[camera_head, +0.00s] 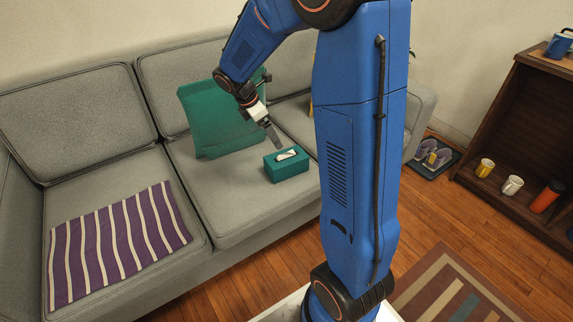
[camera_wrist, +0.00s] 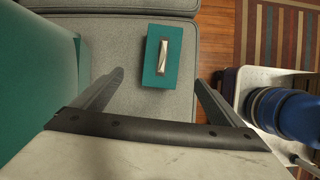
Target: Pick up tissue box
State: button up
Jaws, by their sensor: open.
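A teal tissue box (camera_head: 289,168) with a white tissue in its top slot sits on the seat of the grey sofa. In the wrist view the tissue box (camera_wrist: 152,68) lies beyond the fingertips, roughly between their lines. My gripper (camera_head: 274,139) is just above and behind the box in the head view, pointing down toward it. In the wrist view my gripper (camera_wrist: 158,80) has its two fingers spread wide with nothing held. The box is apart from the fingers in the wrist view; the exact gap is hard to judge.
A teal cushion (camera_head: 215,120) leans on the sofa back close to my gripper. A purple striped cloth (camera_head: 115,240) lies on the left seat. The sofa seat (camera_head: 235,210) around the box is clear. A wooden shelf (camera_head: 500,130) with mugs stands at the right.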

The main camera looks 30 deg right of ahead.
aim_at(284, 157)
jog(key=x, duration=1.2)
jog(key=shift+f, duration=0.2)
jog(key=shift+s+x, duration=0.15)
jog(key=shift+x, duration=1.2)
jog(key=shift+s+x, duration=0.15)
jog(key=shift+x, duration=1.15)
jog(key=shift+d+r, duration=0.1)
jog(key=shift+d, duration=0.05)
jog(key=c, duration=1.2)
